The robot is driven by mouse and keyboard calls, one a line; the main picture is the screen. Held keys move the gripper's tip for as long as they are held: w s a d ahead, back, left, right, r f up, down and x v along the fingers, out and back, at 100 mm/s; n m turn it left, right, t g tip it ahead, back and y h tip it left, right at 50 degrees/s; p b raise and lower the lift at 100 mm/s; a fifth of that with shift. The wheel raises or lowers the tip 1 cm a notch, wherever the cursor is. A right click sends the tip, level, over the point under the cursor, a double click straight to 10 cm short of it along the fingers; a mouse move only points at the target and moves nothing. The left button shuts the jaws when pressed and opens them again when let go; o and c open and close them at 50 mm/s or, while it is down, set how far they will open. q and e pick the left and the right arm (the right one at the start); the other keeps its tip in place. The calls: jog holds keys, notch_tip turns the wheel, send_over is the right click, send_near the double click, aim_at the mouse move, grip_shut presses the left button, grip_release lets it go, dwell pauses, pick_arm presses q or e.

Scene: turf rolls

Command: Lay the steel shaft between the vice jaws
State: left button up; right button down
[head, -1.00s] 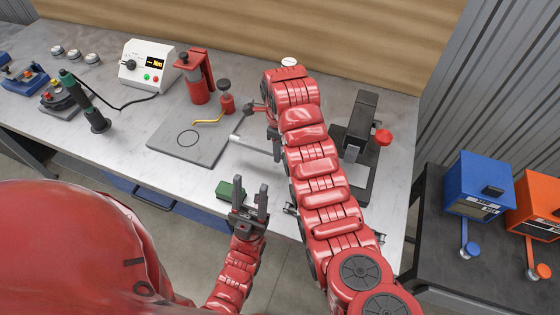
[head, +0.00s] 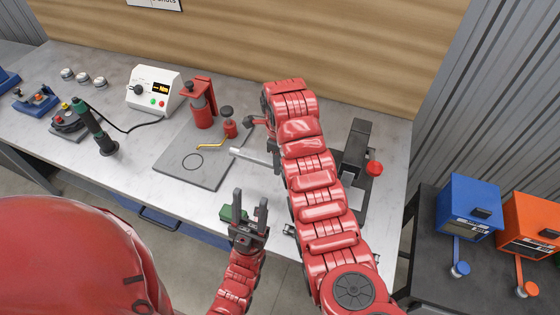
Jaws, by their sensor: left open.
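The steel shaft (head: 252,157) is a bright silver bar above or on the bench, left of my right arm; its right end is hidden behind that arm. I cannot tell whether it is held. My left gripper (head: 250,202) is open and empty, fingers pointing up the picture near the bench's front edge, nearer to me than the shaft. A dark upright fixture with a red knob (head: 375,168) stands right of that arm, partly covered; I cannot make out the vice jaws.
A grey plate (head: 190,165) lies on the bench with a yellow bent tool (head: 210,146). A red press (head: 203,105) stands behind it. Blue (head: 470,205) and orange (head: 527,225) boxes stand on the right-hand table.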

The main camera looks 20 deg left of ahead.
jog(key=shift+r+p, duration=2.6)
jog(key=shift+r, duration=0.3)
jog(key=shift+f, duration=0.1)
